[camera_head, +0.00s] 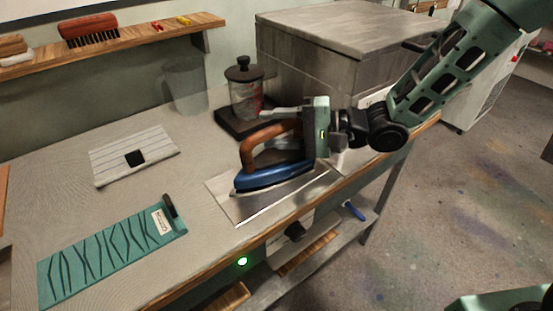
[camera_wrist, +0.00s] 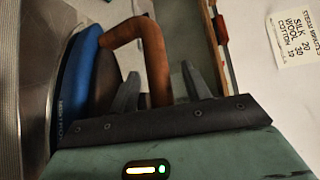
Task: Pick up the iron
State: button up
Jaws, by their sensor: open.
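The iron (camera_head: 268,178) has a blue body and a brown curved handle, and rests upright on a flat metal plate (camera_head: 229,208) near the bench's front edge. In the wrist view the iron's blue edge (camera_wrist: 85,62) is at the left. Its brown handle (camera_wrist: 155,60) passes between my two dark fingers. My gripper (camera_head: 280,122) is at the handle from the right, and in the wrist view my gripper (camera_wrist: 161,84) is open, with a finger on each side of the handle. The far finger is mostly hidden in the head view.
A lidded glass jar (camera_head: 244,92) stands on a dark base behind the iron. A large grey box (camera_head: 340,45) stands at the back. A folded cloth (camera_head: 120,150) and a teal patterned piece (camera_head: 105,250) lie left. A printed card (camera_wrist: 294,35) shows in the wrist view.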

grip_shut()
dwell(1.2)
